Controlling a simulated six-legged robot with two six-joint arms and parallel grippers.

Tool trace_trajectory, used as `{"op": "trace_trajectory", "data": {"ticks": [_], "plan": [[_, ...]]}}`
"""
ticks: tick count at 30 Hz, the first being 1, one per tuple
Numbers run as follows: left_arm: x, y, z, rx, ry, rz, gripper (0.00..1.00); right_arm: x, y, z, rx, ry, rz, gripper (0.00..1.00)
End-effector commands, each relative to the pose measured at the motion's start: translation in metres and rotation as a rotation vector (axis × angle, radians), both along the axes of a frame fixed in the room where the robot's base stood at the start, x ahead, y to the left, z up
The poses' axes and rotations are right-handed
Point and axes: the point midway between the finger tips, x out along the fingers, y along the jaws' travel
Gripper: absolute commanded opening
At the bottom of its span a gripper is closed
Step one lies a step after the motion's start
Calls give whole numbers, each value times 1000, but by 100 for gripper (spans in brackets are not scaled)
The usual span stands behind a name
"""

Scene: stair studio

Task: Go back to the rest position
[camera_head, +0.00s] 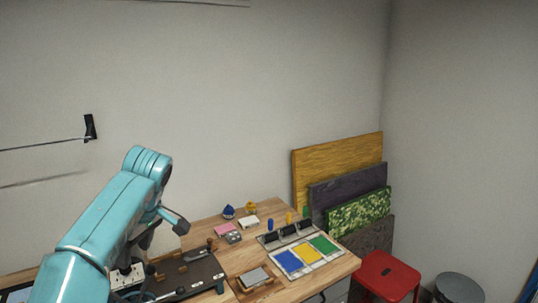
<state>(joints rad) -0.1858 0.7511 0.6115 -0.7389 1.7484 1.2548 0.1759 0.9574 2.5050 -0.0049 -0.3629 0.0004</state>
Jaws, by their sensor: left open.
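My left arm comes in from the lower left in teal, bent at a rounded joint above the wooden table (205,233). My left gripper (178,222) is small and dark at the arm's end, over the left part of the table. It looks open, and I see nothing held in it. Much of the gripper is hidden behind my own arm. My right gripper is not in view.
The table holds a dark tray (205,268), a board with blue, yellow and green panels (289,261), and several small items. Boards (338,163) lean behind it. A red stool (387,272) and a grey bin (459,287) stand right.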

Motion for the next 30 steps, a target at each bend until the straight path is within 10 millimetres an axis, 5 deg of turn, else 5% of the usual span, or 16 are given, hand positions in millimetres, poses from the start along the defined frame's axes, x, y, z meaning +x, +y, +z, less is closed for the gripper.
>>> {"op": "trace_trajectory", "data": {"ticks": [11, 17, 20, 24, 27, 30], "plan": [[34, -33, -130, -78, 102, -385, 56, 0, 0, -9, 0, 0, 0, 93], [18, -72, -251, -213, 160, -673, 56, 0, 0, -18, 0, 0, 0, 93], [-14, -99, -325, -322, 168, -823, 56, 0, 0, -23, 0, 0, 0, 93], [-85, -135, -414, -472, 142, -977, 56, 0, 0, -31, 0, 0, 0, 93], [-149, -153, -459, -549, 108, -1036, 56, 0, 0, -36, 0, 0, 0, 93], [-208, -162, -483, -582, 84, -1064, 56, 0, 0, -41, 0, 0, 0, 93]]}}
